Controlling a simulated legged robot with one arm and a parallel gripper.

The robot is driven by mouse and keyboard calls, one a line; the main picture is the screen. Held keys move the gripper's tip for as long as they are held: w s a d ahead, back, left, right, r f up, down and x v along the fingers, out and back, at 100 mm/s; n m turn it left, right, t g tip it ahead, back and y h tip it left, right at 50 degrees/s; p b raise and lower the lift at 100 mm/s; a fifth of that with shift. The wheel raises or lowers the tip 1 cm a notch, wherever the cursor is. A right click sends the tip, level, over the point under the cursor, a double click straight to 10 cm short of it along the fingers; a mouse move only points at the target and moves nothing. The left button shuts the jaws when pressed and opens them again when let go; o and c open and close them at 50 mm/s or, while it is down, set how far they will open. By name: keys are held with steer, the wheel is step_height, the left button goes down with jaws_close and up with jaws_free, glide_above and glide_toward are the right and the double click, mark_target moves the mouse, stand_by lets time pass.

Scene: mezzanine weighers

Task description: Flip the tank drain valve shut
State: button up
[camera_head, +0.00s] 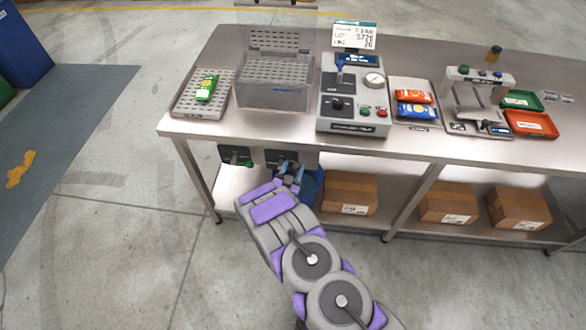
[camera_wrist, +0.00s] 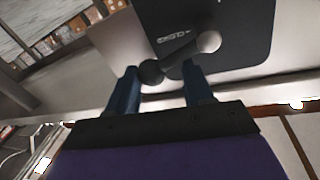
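A dark valve plate (camera_head: 281,155) hangs under the table's front edge, below the grey tank (camera_head: 270,97) with its perforated lid raised. In the wrist view the dark plate (camera_wrist: 232,38) fills the top and carries a lever (camera_wrist: 182,56) with a black end at left and a pale round knob at upper right. My gripper (camera_head: 291,171) is at this plate, its blue fingers apart. In the wrist view my gripper (camera_wrist: 160,75) is open, with the lever crossing between and over the fingertips. I cannot tell if they touch it.
A second dark plate (camera_head: 235,156) with a green knob hangs just left. A blue bucket (camera_head: 313,187) stands under the table, beside a cardboard box (camera_head: 349,193). A control panel (camera_head: 354,105) with a blue lever and a gauge stands on the tabletop (camera_head: 420,146).

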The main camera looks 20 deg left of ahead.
steer(key=shift+d+f, duration=0.1)
steer(key=shift+d, duration=0.05)
jaws_close()
steer(key=shift+s, duration=0.1)
steer(key=shift+s+d+f+m+g+p, duration=0.1)
steer(key=shift+d+f+m+g+p, duration=0.15)
steer(key=shift+f+m+p, duration=0.6)
steer(key=shift+d+f+m+g+p, duration=0.1)
steer(key=shift+f+m+g+p, duration=0.25)
steer(key=shift+m+p, duration=0.9)
steer(key=shift+f, duration=0.1)
steer(key=shift+o, duration=1.9)
jaws_free()
steer(key=shift+y, duration=0.3)
steer(key=shift+o, duration=0.7)
steer(key=shift+a, duration=0.25)
